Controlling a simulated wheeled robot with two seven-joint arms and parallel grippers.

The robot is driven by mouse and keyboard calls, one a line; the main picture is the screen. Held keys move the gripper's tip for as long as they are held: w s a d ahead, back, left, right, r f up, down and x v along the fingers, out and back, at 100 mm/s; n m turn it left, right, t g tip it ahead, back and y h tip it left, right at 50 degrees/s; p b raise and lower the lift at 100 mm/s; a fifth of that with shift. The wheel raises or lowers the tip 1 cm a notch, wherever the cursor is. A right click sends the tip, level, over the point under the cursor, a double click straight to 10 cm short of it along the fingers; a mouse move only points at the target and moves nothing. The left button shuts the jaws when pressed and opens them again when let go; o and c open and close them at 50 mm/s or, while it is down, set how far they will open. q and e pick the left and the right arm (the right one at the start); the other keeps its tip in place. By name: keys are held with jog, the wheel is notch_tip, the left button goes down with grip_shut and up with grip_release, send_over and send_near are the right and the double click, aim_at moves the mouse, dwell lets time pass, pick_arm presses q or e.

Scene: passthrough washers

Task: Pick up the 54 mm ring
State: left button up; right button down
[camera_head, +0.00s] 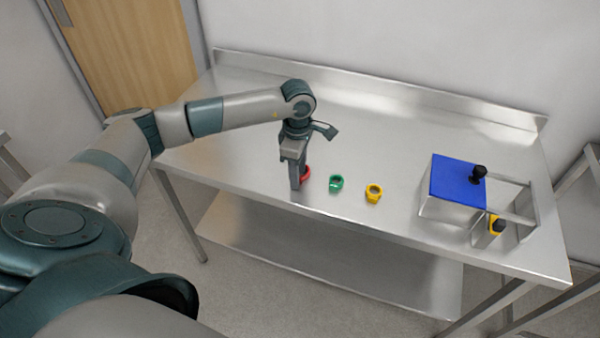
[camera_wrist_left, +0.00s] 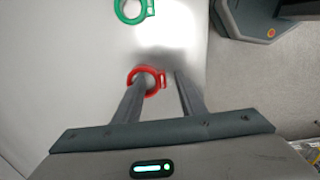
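Three rings with small tabs lie in a row near the front edge of the steel table: a red ring (camera_head: 307,174), a green ring (camera_head: 336,188) and a yellow ring (camera_head: 373,198). I cannot tell which measures 54 mm. My left gripper (camera_head: 297,185) points down at the red ring and partly hides it. In the left wrist view the left gripper (camera_wrist_left: 160,76) has its fingers apart; one finger overlaps the red ring (camera_wrist_left: 146,69) and the other is to the right of its tab. Contact cannot be told. The green ring (camera_wrist_left: 118,9) is beyond. My right gripper is not in view.
The steel table (camera_head: 390,130) is clear behind the rings and has a raised back edge. At its right stands a metal fixture with a blue top (camera_head: 455,183), a black knob (camera_head: 479,172) and a yellow part (camera_head: 494,229). A lower shelf (camera_head: 330,250) is empty.

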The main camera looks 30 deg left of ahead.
pick_arm(q)
jog(key=c, duration=0.8)
grip_shut()
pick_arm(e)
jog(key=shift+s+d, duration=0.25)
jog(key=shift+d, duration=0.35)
pick_arm(q)
jog(key=shift+r, duration=0.1)
